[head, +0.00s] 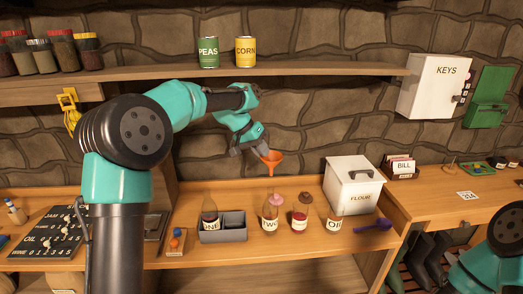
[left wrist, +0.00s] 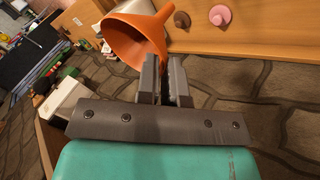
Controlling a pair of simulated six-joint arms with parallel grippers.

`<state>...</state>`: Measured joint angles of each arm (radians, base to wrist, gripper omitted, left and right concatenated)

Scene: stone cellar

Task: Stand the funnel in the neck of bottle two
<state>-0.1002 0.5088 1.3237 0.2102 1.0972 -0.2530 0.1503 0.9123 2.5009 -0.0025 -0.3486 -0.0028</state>
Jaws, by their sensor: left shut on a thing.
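My left gripper (head: 260,150) is shut on the orange funnel (head: 272,158) and holds it in the air near the back wall, above and behind the bottles. The funnel's wide mouth is up and its spout points down. In the left wrist view the funnel (left wrist: 128,38) is at the tips of the gripper fingers (left wrist: 166,75). My right gripper is out of view; only part of the right arm shows at lower right.
A bottle with red contents (head: 299,222) and one labelled OIL (head: 334,225) stand right of bottle two. A grey divided caddy (head: 232,237) with a dark bottle (head: 209,207) is to its left. A white flour bin (head: 352,182) stands behind right. A shelf (head: 300,69) runs above.

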